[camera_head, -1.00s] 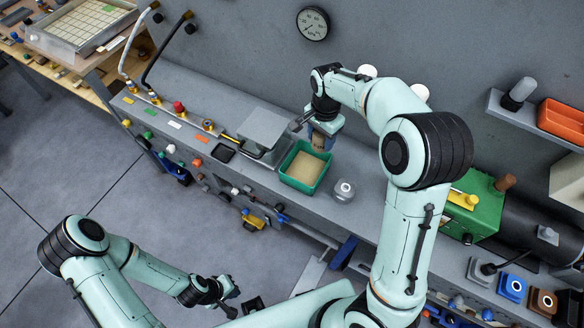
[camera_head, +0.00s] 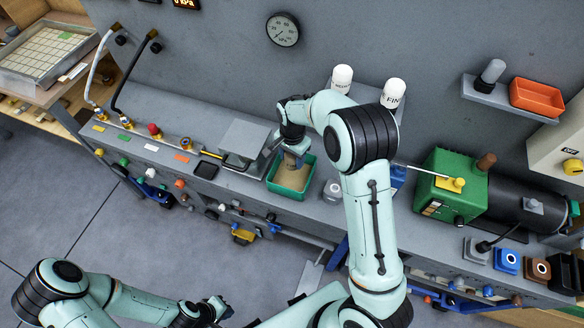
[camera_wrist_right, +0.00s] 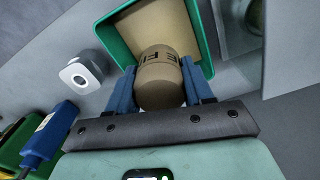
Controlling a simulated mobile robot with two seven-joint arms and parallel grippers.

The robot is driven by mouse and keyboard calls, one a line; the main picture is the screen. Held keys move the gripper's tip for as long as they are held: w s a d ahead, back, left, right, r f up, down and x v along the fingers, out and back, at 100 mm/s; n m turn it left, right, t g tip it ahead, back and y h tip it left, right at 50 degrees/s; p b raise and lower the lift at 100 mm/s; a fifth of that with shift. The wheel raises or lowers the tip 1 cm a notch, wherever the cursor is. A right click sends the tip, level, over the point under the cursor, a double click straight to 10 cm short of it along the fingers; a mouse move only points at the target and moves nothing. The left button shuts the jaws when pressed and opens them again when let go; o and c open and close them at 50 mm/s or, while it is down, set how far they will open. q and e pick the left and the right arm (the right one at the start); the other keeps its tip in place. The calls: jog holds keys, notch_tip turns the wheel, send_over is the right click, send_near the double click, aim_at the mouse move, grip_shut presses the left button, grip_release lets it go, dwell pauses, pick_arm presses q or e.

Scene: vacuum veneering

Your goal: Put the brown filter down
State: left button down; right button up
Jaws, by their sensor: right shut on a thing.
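The brown filter (camera_wrist_right: 160,85) is a tan-brown cylinder with dark lettering. My right gripper (camera_wrist_right: 157,72) is shut on it, with one blue finger on each side. In the head view the right gripper (camera_head: 296,148) points down over the green tray, and the filter (camera_head: 290,161) shows just below its fingers. The green tray (camera_head: 270,186) has a tan floor or filling. Whether the filter touches it, I cannot tell. My left gripper (camera_head: 217,309) is low in the head view, away from the bench; its jaws are too small to read.
A grey block (camera_head: 245,138) stands left of the tray and a small grey button unit (camera_head: 333,191) right of it. Two white canisters (camera_head: 342,78) stand behind my right arm. A green pump (camera_head: 446,180) is further right. Hoses and valves line the bench's left.

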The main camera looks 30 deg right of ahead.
aim_at(292, 169)
jog(key=shift+f, duration=3.1)
jog(key=shift+f+b, duration=0.3)
jog(key=shift+f, duration=0.2)
jog(key=o, duration=1.2)
jog(key=shift+r, duration=0.1)
jog(key=shift+c, duration=0.2)
